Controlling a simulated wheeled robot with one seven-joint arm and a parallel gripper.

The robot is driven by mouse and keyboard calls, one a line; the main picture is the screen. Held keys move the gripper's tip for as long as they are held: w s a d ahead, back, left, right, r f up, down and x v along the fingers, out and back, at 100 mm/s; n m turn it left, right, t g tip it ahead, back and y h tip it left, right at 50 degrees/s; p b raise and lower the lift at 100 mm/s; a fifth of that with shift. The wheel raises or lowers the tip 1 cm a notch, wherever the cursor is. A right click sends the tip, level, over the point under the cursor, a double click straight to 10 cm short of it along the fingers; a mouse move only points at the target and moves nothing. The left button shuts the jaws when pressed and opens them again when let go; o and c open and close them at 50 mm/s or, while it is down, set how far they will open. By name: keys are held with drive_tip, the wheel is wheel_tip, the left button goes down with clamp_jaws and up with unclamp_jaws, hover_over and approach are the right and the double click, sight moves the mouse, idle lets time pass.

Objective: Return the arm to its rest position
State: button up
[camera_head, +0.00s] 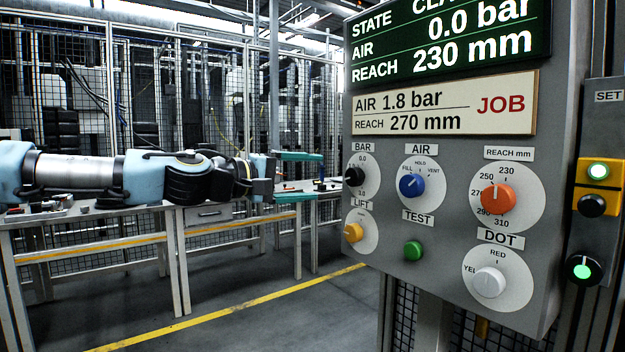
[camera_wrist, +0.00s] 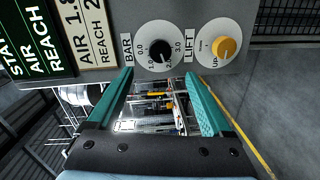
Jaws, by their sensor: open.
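My arm reaches in from the left in the head view, with my gripper (camera_head: 318,176) at its end. Its two green fingers are apart, one above the other, with nothing between them. The fingertips point right and stop a little short of the grey control panel (camera_head: 393,240). In the wrist view my gripper (camera_wrist: 160,92) is open too, with the black BAR knob (camera_wrist: 160,52) and yellow LIFT knob (camera_wrist: 223,48) ahead of the fingertips. No contact with the panel shows.
The panel carries a blue AIR knob (camera_head: 411,186), an orange REACH knob (camera_head: 497,198), a white DOT knob (camera_head: 489,282) and a green TEST button (camera_head: 413,251). A workbench (camera_head: 150,218) stands behind my arm. A yellow line (camera_head: 235,306) crosses the open floor.

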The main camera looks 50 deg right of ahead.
idle(0.4)
drive_tip(key=w+a+f+m+t+y+p, duration=0.1)
drive_tip(key=a+f+y, duration=0.2)
drive_tip(key=f, duration=0.5)
drive_tip(key=w+a+f+m+t+y+p, duration=0.15)
drive_tip(key=a+f, duration=0.25)
drive_tip(key=f, duration=0.5)
drive_tip(key=w+a+f+n+t+y+p, duration=0.1)
drive_tip(key=w+a+f+y, duration=0.25)
drive_tip(key=a, duration=0.35)
drive_tip(key=w+a+f+t+y, duration=0.2)
drive_tip(key=w+a+f, duration=0.3)
drive_tip(key=a, duration=0.1)
drive_tip(key=w+a+n+t+y+p, duration=0.1)
drive_tip(key=w+a+n+y+p, duration=0.3)
drive_tip(key=a, duration=1.4)
drive_tip(key=a+r+n+y, duration=0.1)
drive_tip(key=a+r, duration=0.1)
drive_tip(key=a, duration=0.8)
drive_tip(key=s+a+r+y, duration=0.1)
drive_tip(key=a+r, duration=0.2)
drive_tip(key=a, duration=0.7)
drive_tip(key=shift+a+r+n+t+b, duration=0.2)
drive_tip(key=shift+a+n+t+b, duration=0.15)
drive_tip(key=shift+a, duration=0.05)
